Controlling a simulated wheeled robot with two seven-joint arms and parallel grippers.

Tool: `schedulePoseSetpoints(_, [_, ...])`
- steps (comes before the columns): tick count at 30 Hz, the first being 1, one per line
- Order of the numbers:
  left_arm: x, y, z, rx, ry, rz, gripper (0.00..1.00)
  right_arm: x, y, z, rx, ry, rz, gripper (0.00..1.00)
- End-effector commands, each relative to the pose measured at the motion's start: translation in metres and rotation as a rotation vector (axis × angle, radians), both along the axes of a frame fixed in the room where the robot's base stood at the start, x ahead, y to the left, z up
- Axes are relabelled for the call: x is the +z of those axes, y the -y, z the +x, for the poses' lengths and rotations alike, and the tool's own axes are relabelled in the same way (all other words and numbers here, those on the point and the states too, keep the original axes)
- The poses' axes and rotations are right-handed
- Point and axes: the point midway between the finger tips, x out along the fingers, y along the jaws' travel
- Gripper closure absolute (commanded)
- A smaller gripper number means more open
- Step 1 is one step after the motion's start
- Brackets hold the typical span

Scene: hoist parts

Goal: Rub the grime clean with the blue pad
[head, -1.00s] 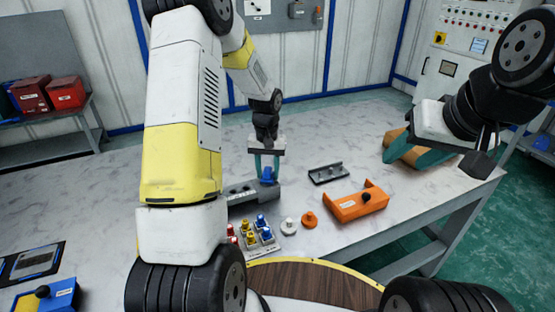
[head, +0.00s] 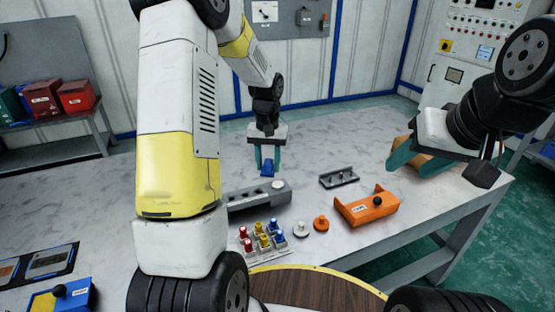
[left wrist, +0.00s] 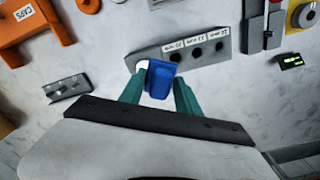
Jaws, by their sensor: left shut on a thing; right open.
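My left gripper (head: 268,160) is shut on the blue pad (head: 267,169), a small blue block between its teal fingers. It is just behind the right end of a grey block (head: 247,198); I cannot tell if the pad touches anything. In the left wrist view the pad (left wrist: 160,79) overlaps the end of the grey block (left wrist: 205,45), beside a round white spot (left wrist: 142,66). My right gripper (head: 410,158) is open at the right, near a brown block (head: 403,148). I cannot make out any grime.
An orange holder (head: 366,208), a dark grey rail (head: 339,177), a white knob (head: 301,229) and an orange knob (head: 321,223) lie right of the grey block. Several coloured plugs (head: 262,240) stand in front. The table's back left is clear.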

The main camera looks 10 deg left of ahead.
Motion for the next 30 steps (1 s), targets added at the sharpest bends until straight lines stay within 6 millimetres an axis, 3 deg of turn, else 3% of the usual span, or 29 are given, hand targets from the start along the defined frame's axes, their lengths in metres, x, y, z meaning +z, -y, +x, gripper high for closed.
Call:
schedulePoseSetpoints(9, [0.022, 0.001, -0.002, -0.001, 0.0, 0.0, 0.99, 0.0, 0.0, 0.0, 0.0, 0.0, 0.0, 0.52])
schedulePoseSetpoints(25, [0.021, 0.001, -0.003, -0.001, 0.0, 0.0, 0.99, 0.0, 0.0, 0.0, 0.0, 0.0, 0.0, 0.52])
schedulePoseSetpoints(30, [0.011, 0.004, -0.007, -0.009, -0.003, 0.001, 0.99, 0.0, 0.0, 0.0, 0.0, 0.0, 0.0, 0.52])
